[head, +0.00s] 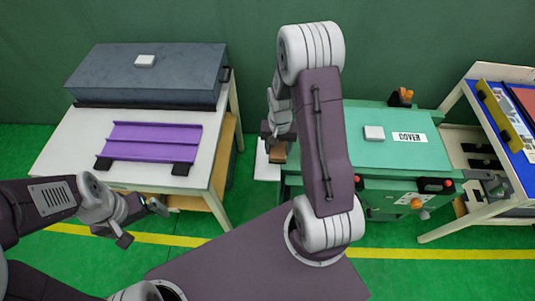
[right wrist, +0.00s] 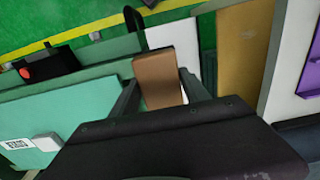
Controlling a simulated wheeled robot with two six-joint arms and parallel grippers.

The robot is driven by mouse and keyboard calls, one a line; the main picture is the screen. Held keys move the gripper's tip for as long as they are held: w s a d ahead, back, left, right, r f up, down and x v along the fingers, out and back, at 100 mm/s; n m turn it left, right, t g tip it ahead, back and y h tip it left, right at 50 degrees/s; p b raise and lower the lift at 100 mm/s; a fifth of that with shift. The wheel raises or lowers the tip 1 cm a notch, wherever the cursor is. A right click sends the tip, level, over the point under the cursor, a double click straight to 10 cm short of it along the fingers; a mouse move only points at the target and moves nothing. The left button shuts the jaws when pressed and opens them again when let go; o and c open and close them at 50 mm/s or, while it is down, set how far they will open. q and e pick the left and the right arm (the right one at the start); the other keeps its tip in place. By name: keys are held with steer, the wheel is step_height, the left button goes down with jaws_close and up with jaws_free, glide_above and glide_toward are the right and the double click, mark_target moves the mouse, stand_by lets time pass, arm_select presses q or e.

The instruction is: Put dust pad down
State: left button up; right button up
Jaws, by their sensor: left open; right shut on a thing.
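The dust pad, a brown block (head: 277,153), is in my right gripper (head: 277,140). In the right wrist view the pad (right wrist: 158,78) stands out between the two dark fingers of the right gripper (right wrist: 160,92), which is shut on it. A white surface (head: 266,167) lies below the pad at the left side of the green machine; it also shows in the right wrist view (right wrist: 172,45). I cannot tell whether the pad touches it. My left gripper (head: 141,221) is open and empty, in front of the white table.
A purple channel (head: 150,141) and a grey case (head: 150,75) sit on the white table (head: 70,150). The green machine (head: 350,155) carries a white block (head: 374,132) and red-tipped dark fittings. A blue board (head: 510,115) stands at the right.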

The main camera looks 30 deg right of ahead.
steer(key=w+f, duration=0.1)
steer(key=w+a+f, duration=0.1)
steer(key=w, duration=0.2)
steer(key=shift+w+a+f, duration=0.1)
steer(key=shift+a+f, duration=0.25)
steer(key=shift+f, duration=0.35)
step_height(320, 180, down, 3)
steer(key=shift+r, duration=0.1)
steer(key=shift+f, duration=0.3)
steer(key=shift+f, duration=0.15)
steer(key=o, duration=1.2)
